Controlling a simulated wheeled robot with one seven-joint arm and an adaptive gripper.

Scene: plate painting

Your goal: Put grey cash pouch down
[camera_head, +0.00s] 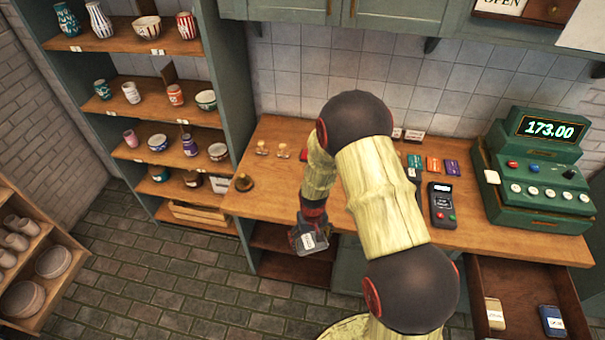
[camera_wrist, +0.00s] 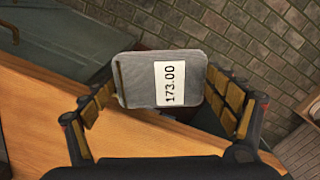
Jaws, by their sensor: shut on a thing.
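The wooden counter (camera_head: 265,198) holds a green cash register (camera_head: 535,165) showing 173.00, a card terminal (camera_head: 441,205) and coloured cards. An open drawer (camera_head: 520,275) at lower right holds a tan pouch (camera_head: 495,313) and a blue pouch (camera_head: 552,320). Pottery shelves (camera_head: 130,48) stand left.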

